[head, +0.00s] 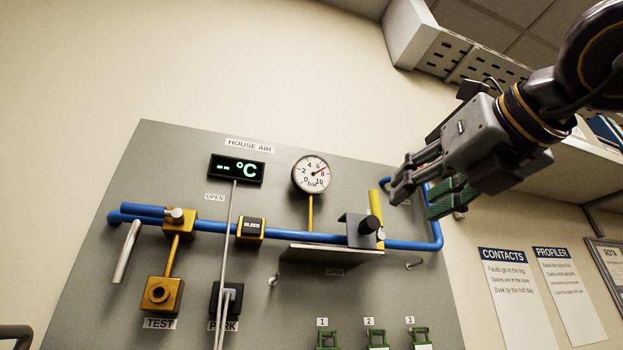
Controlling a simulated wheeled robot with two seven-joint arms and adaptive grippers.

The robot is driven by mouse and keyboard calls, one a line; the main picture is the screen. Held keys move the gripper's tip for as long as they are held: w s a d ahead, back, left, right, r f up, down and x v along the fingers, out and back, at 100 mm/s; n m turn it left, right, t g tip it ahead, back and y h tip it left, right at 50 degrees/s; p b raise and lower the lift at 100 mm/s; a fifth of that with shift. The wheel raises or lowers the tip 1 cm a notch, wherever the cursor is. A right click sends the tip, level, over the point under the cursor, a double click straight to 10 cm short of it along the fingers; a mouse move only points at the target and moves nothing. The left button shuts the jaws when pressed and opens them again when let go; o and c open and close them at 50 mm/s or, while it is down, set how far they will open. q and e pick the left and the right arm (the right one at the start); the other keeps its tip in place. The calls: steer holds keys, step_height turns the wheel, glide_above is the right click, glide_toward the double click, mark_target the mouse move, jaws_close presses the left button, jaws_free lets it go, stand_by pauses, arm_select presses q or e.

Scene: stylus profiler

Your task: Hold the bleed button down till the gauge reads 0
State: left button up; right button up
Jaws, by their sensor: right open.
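My right gripper (402,182) is open, in front of the panel's upper right, well to the right of the button and gauge. Its fingers point left and down. My left gripper is out of view.
The blue pipe (205,226) carries a yellow valve block (180,224) at left and an upright yellow handle (376,208) at right. A small shelf (330,256) juts out below the gauge. A display (237,169) shows dashes and °C. A thin vertical rod (227,255) passes just left of the button.

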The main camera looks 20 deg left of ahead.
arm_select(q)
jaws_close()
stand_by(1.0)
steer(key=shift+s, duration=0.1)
